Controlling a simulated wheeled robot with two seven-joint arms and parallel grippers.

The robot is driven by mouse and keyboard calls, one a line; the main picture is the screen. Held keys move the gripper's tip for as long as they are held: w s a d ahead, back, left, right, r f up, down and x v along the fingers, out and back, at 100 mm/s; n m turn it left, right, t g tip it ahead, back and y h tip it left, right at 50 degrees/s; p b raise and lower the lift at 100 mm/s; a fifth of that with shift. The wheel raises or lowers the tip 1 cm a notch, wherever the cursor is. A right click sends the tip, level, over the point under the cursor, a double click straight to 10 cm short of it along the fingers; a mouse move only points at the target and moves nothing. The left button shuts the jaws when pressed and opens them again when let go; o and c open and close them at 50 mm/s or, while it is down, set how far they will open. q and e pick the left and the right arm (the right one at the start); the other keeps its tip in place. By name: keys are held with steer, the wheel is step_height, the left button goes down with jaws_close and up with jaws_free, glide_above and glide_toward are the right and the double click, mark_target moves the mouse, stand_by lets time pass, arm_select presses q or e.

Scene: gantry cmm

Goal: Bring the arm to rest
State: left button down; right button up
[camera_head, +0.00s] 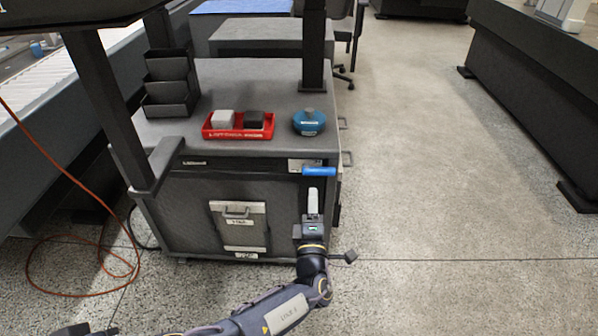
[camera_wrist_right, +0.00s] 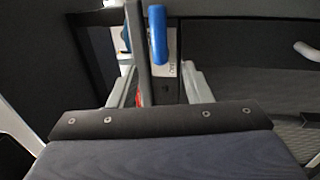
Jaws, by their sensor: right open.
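My right gripper (camera_head: 313,195) is in front of the right part of the grey machine's front panel. In the right wrist view its two pale fingers (camera_wrist_right: 160,85) stand apart with a gap between them, so it is open. A blue handle (camera_head: 319,171) shows just beyond the fingertips. In the right wrist view the blue handle (camera_wrist_right: 157,35) appears above the gap between the fingers. I see nothing held; whether a finger touches the handle, I cannot tell. My left gripper does not show.
The grey machine (camera_head: 182,222) has a red tray (camera_head: 238,133) with two blocks, a blue round item (camera_head: 308,122) and a dark stepped rack (camera_head: 168,85) on top. An orange cable (camera_head: 75,292) lies on the floor at left. Open floor (camera_head: 440,190) lies to the right.

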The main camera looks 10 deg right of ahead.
steer(key=s+d+f+m+g+h, duration=0.1)
steer(key=s+d+f+m+g, duration=0.15)
steer(key=f+m+g, duration=0.2)
steer(key=s+d+f+m+g, duration=0.2)
steer(key=d+f+m+g, duration=0.2)
steer(key=f, duration=0.2)
steer(key=s+a+f+m+g+y, duration=0.3)
steer(key=s+a+m+g+y, duration=0.1)
steer(key=s+m+g, duration=0.1)
steer(key=s+a+r+m+g+y, duration=0.1)
steer(key=s+a+r+y, duration=0.1)
steer(key=s+r+y, duration=0.3)
steer(key=a+r+m+y, duration=0.2)
steer(key=r, duration=0.5)
steer(key=s+d+r, duration=0.3)
steer(key=s+r, duration=0.2)
steer(key=s, duration=0.1)
steer(key=s+d+r, duration=0.3)
steer(key=s+r, duration=0.2)
steer(key=s, duration=0.2)
step_height(320, 180, up, 34)
steer(key=p, duration=3.5)
steer(key=shift+a+r+t+h, duration=0.2)
steer(key=shift+r+t+h, duration=0.05)
steer(key=shift+t+h, duration=0.1)
